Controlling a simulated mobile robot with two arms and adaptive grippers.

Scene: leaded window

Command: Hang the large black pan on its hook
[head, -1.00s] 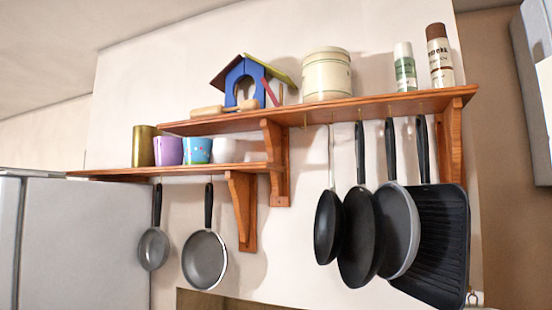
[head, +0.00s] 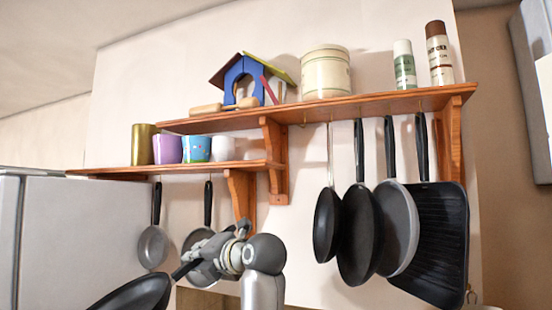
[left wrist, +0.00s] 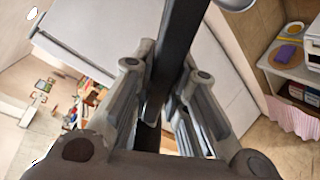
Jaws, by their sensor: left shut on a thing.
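The large black pan (head: 135,292) is at the bottom left of the head view, tilted, its lower part cut off by the frame edge. My left gripper (head: 198,266) is shut on its handle. In the left wrist view the dark handle (left wrist: 178,45) runs up between the fingers of that gripper (left wrist: 168,85). The pan is in the air, apart from the shelves. A small hook (head: 303,124) with nothing on it shows under the upper shelf (head: 370,105), left of the hanging dark pans. My right gripper is not in view.
Several dark pans hang under the upper shelf, the nearest a small one (head: 327,225). Two grey pans hang under the lower shelf (head: 110,172); my gripper partly covers one (head: 198,240). A wooden bracket (head: 275,160) stands between the groups. A fridge (head: 70,240) is at left.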

